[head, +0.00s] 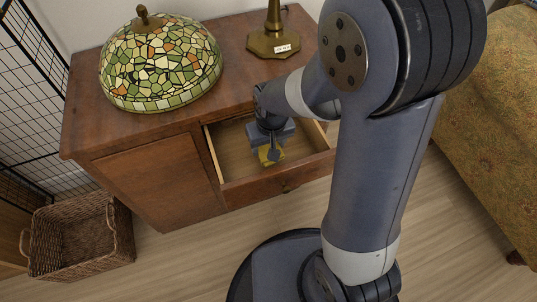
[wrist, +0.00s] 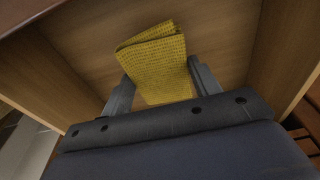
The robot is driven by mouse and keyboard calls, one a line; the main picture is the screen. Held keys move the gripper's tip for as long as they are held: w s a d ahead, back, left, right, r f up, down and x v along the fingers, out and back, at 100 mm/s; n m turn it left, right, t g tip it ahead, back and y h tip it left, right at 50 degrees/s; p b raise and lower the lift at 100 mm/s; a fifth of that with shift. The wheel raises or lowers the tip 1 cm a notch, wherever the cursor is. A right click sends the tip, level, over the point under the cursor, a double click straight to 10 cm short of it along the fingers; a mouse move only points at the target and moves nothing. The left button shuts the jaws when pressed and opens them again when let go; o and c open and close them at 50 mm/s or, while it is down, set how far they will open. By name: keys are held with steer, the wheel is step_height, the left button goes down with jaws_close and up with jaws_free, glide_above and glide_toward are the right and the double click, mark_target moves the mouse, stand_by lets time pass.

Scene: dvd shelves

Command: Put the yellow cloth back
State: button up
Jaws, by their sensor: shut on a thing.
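The yellow cloth (wrist: 156,62) is a folded, waffle-textured piece. In the wrist view it sits between the two fingers of my gripper (wrist: 160,88), which is shut on it. In the head view my gripper (head: 270,153) points down inside the open drawer (head: 310,166), with a bit of the yellow cloth (head: 268,156) showing at the fingertips. The cloth is over the bare wooden drawer bottom; I cannot tell whether it touches it. Part of the cloth is hidden by my gripper.
The drawer belongs to a brown wooden cabinet (head: 155,178). A stained-glass lampshade (head: 160,65) and a brass lamp base (head: 272,42) stand on top. A wicker basket (head: 80,238) is on the floor at left. A patterned sofa (head: 490,120) stands at right. Floor before the cabinet is clear.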

steer(key=shift+f+b, duration=0.6)
steer(key=shift+f, duration=1.4)
steer(key=shift+f, duration=0.1)
steer(key=o, duration=1)
steer(key=r+p, duration=0.1)
steer(key=r, duration=0.3)
steer(key=s+r+p, duration=0.1)
steer(key=r, duration=0.3)
steer(key=r+p, duration=0.1)
steer(key=r, duration=0.3)
steer(key=shift+s+d+p, duration=0.25)
steer(key=shift+s+p, duration=0.1)
steer(key=shift+p, duration=0.05)
